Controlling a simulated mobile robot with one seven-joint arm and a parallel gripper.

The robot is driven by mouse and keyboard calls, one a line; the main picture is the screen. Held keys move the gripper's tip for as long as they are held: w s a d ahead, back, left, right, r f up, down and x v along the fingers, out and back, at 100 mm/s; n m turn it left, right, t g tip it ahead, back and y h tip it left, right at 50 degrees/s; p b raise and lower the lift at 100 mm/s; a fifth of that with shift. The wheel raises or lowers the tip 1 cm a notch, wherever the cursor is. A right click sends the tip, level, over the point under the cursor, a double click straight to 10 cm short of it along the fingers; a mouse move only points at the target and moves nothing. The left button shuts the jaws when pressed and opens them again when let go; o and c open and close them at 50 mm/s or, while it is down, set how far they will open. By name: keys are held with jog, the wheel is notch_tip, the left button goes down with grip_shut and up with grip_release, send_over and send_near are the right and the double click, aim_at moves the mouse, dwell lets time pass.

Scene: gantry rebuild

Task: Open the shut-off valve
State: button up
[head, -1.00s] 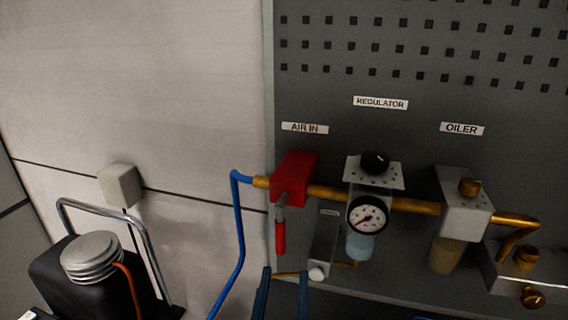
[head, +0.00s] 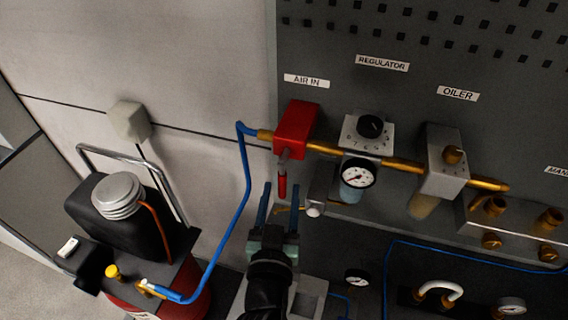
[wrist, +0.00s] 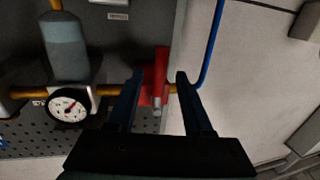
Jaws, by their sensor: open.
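The shut-off valve is a red block (head: 297,128) under the AIR IN label. Its lever hangs straight down, a grey stem ending in a red handle (head: 282,184). In the wrist view, which is upside down, the red handle (wrist: 161,62) and grey stem (wrist: 156,103) show between my fingers. My gripper (head: 281,187) is open and empty, fingers pointing up at the panel, one on each side of the handle in the picture. It also shows open in the wrist view (wrist: 160,74). I cannot tell whether the fingertips reach as deep as the handle.
A regulator (head: 368,130) with a gauge (head: 357,173) and an oiler (head: 443,165) stand right of the valve on a brass pipe. A small white knob (head: 314,211) is close to my right finger. A blue hose (head: 243,185) hangs at left, above a red tank (head: 190,300).

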aim_at(284, 172)
jog(key=w, duration=0.6)
jog(key=shift+d+p, duration=0.3)
jog(key=shift+p, duration=0.05)
grip_shut()
dwell(1.1)
